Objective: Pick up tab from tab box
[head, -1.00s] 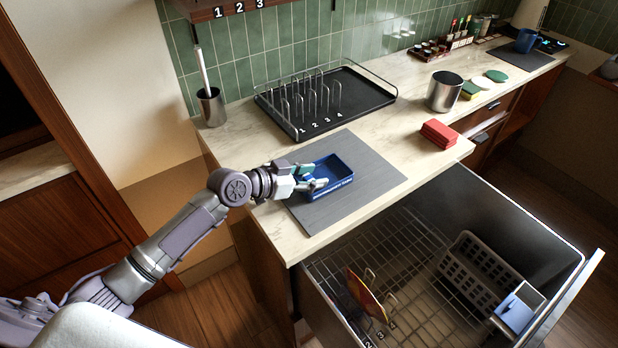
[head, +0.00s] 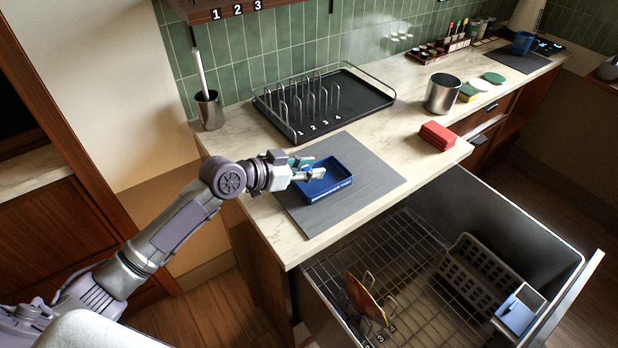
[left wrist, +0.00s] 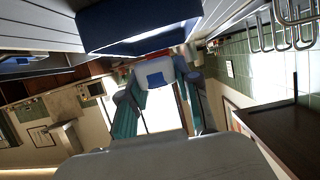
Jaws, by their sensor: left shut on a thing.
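The blue tab box (head: 338,187) is an open tray lying on the grey mat on the counter. It also shows as a dark blue shape at the top of the left wrist view (left wrist: 140,30). My left gripper (head: 312,172) reaches in from the left, its fingertips over the box's left part. It is shut on a small pale tab, which shows between the teal fingers in the left wrist view (left wrist: 157,73). In the head view the tab is too small to make out clearly. My right gripper is not in view.
The grey mat (head: 365,200) has free room right of the box. A black dish rack (head: 355,95) stands behind it, a steel cup (head: 210,110) at the back left. Red blocks (head: 437,134) and a steel canister (head: 443,93) stand right. An open dishwasher drawer (head: 410,250) lies in front.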

